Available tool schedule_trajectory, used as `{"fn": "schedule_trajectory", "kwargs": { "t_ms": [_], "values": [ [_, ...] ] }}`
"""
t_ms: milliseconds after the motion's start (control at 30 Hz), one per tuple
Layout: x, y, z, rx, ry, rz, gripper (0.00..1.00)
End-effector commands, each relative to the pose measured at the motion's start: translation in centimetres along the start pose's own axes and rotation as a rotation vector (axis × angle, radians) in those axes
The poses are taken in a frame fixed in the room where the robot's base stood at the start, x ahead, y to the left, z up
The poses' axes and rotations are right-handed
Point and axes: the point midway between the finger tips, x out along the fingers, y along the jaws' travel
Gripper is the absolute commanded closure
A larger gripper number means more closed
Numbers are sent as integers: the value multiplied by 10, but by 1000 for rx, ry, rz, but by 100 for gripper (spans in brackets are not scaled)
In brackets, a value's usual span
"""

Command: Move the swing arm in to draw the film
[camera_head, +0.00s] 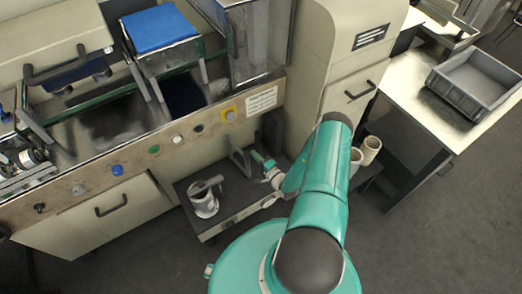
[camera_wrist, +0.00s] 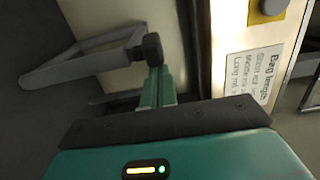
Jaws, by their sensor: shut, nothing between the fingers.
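The swing arm (camera_head: 238,155) appears as a grey bar frame low on the machine's front, above the low shelf. In the wrist view, a grey bent bar frame (camera_wrist: 80,67) at upper left ends in a dark round knob (camera_wrist: 150,47). My gripper (camera_head: 257,156) is just right of the frame, pointing toward it. In the wrist view its green fingers (camera_wrist: 157,70) are together and empty, with their tips right by the knob. I cannot tell whether they touch it. A pale roll (camera_head: 204,200) sits on the shelf, with a grey bar over its top.
The machine's control panel (camera_head: 158,150) with coloured buttons runs above the shelf (camera_head: 225,205). A printed label (camera_wrist: 247,75) is right of my fingers. More pale rolls (camera_head: 371,148) stand right of my arm. A grey bin (camera_head: 474,80) sits on the right table. The right floor is clear.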

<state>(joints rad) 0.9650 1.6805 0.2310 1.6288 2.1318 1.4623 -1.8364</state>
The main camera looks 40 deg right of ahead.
Motion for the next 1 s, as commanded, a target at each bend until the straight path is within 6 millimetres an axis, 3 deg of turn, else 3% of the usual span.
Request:
{"fn": "schedule_trajectory", "kwargs": {
  "t_ms": [100, 400, 733, 1000],
  "values": [
    [-2, 1, 19, 5, -2, 1, 100],
    [-1, 0, 52, 3, -1, 0, 100],
    [2, 0, 72, 8, -13, 1, 100],
    [2, 2, 76, 13, -16, 5, 100]
  ]
}}
